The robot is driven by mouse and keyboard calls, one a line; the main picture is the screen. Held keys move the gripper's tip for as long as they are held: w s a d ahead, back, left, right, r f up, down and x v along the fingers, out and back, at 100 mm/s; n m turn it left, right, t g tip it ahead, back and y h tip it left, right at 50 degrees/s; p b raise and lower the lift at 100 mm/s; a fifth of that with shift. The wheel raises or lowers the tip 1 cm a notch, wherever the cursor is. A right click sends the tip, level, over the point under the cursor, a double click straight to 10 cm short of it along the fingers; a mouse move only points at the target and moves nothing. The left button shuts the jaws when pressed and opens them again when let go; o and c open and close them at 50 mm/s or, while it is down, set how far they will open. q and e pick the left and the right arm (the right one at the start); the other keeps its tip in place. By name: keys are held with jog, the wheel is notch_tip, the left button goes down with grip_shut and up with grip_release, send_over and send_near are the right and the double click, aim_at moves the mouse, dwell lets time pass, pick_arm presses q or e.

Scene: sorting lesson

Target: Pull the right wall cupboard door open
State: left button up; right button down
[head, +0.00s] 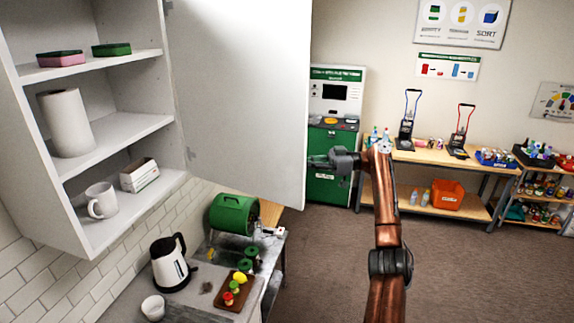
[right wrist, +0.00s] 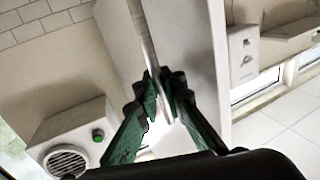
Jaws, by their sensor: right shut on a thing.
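The right wall cupboard door (head: 245,95) is a plain white panel. In the head view it stands swung wide out from the white cupboard (head: 115,142), whose shelves are exposed. My right gripper (head: 318,161) is at the door's free edge, low down, partly hidden behind it. In the right wrist view the green fingers (right wrist: 163,108) are closed on a thin pale bar of the door (right wrist: 146,35); whether it is a handle or the edge I cannot tell. My left gripper is not in view.
The shelves hold sponges (head: 61,59), a paper roll (head: 66,122), a mug (head: 102,200) and a small box (head: 139,175). Below, a kettle (head: 169,262) and a green drum (head: 234,214) stand on the counter. A table (head: 440,153) is at the back right. Carpet floor is clear.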

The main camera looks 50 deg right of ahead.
jog(key=shift+d+f, duration=0.1)
jog(key=shift+d, duration=0.25)
jog(key=c, duration=2.1)
grip_release()
jog(key=shift+s+d, duration=0.15)
jog(key=shift+v, duration=3.55)
jog(key=shift+d, duration=0.1)
